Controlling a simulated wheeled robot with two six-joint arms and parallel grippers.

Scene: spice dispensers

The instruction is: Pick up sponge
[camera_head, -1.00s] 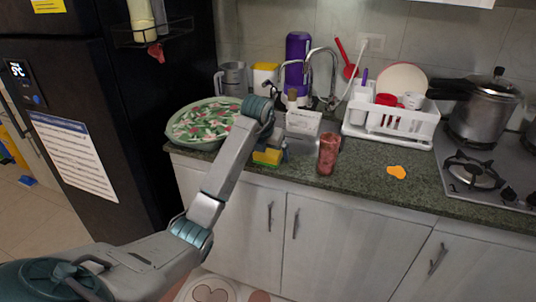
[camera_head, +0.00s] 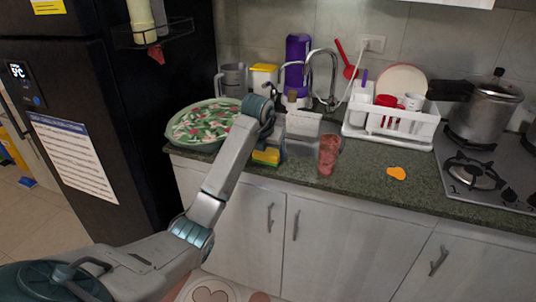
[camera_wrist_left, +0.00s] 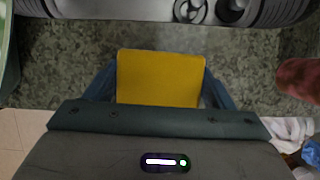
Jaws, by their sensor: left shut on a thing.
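The sponge (camera_head: 266,157) is a small yellow and green block at the counter's front edge, left of the sink area in the head view. In the left wrist view the sponge (camera_wrist_left: 160,78) shows as a yellow face between the two blue fingers. My left gripper (camera_wrist_left: 160,90) is shut on it, with a finger at either side. In the head view my left wrist hides part of the area around the sponge. I cannot tell whether the sponge is touching the counter. My right gripper is not in view.
A reddish glass-like item (camera_head: 328,155) stands close to the right of the gripper. A green-rimmed bowl (camera_head: 181,143) is to the left. A white dish rack (camera_head: 388,133) and a pressure cooker (camera_head: 488,110) are further right. The counter around the orange patch (camera_head: 396,173) is clear.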

